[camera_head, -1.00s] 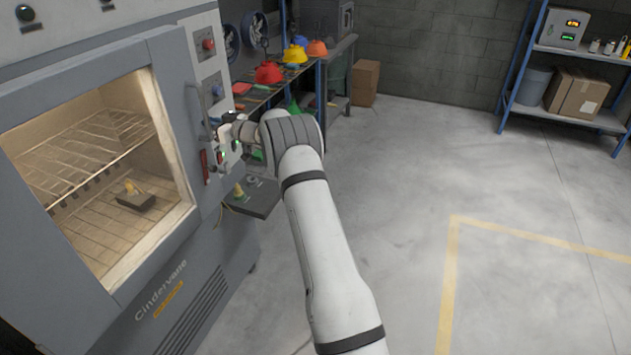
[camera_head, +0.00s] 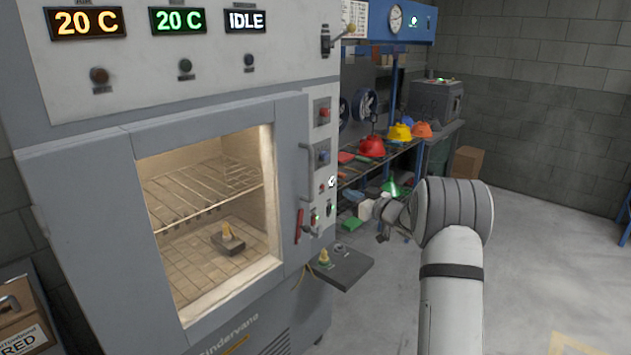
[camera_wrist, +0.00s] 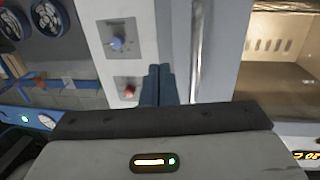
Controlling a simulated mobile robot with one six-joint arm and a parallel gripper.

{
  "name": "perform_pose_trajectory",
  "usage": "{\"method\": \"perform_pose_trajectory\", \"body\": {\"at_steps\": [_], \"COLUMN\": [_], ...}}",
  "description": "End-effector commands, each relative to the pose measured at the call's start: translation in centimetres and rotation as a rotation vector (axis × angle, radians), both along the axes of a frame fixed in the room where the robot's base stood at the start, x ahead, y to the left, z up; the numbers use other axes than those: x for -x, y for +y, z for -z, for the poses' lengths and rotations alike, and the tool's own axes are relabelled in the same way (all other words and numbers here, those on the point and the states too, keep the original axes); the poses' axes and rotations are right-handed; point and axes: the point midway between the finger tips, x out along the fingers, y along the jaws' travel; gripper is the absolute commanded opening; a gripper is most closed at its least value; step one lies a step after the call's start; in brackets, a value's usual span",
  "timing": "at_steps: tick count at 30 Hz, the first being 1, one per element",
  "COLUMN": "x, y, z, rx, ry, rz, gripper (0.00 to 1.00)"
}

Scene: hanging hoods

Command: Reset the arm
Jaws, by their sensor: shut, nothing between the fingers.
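My arm (camera_head: 452,275) reaches forward at the right of the head view, bent at a grey joint. My gripper (camera_head: 364,207) is small there, partly hidden by my wrist, and lies to the right of the oven's control strip (camera_head: 322,155). In the wrist view my gripper (camera_wrist: 158,75) shows two dark fingers pressed together with nothing between them. They appear in front of the grey oven front, beside a blue knob (camera_wrist: 117,43) and a red knob (camera_wrist: 129,91). I see no object held.
The oven (camera_head: 75,190) fills the left, its displays reading 20 C, 20 C and IDLE. A dark side shelf (camera_head: 345,268) juts out below my gripper. A bench with hoods (camera_head: 371,147) stands behind.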

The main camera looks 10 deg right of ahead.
Motion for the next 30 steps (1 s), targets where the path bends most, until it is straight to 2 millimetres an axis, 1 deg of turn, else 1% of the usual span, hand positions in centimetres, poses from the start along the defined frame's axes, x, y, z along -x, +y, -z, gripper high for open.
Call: {"method": "perform_pose_trajectory", "body": {"at_steps": [1,5,6,8,11,14,15,17,18,20,21,23,24,26,27,29,30], "x": [0.2,1.6,2.4,4.0,7.2,11.4,13.2,16.3,18.4,21.8,24.2,27.9,30.4,34.2,36.7,40.1,42.2], "y": [0.3,0.2,0.1,0.0,-0.1,0.1,0.2,0.6,0.9,1.5,2.0,2.9,3.5,4.6,5.3,6.4,7.1], "z": [-1.6,-4.8,-5.7,-6.8,-8.0,-8.4,-8.4,-8.2,-7.9,-7.4,-6.9,-6.0,-5.4,-4.4,-3.6,-2.7,-2.1], "rx": [0.020,0.087,0.108,0.137,0.177,0.212,0.225,0.241,0.252,0.265,0.275,0.285,0.291,0.300,0.306,0.312,0.317], "ry": [0.002,0.048,0.072,0.113,0.201,0.306,0.353,0.428,0.481,0.565,0.624,0.715,0.775,0.868,0.929,1.010,1.059], "rz": [0.042,0.209,0.266,0.342,0.457,0.550,0.580,0.618,0.639,0.658,0.666,0.669,0.665,0.649,0.633,0.604,0.580], "gripper": [0.00,0.00,0.00,0.00,0.00,0.00,0.00,0.00,0.00,0.00,0.00,0.00,0.00,0.00,0.00,0.00,0.00]}}
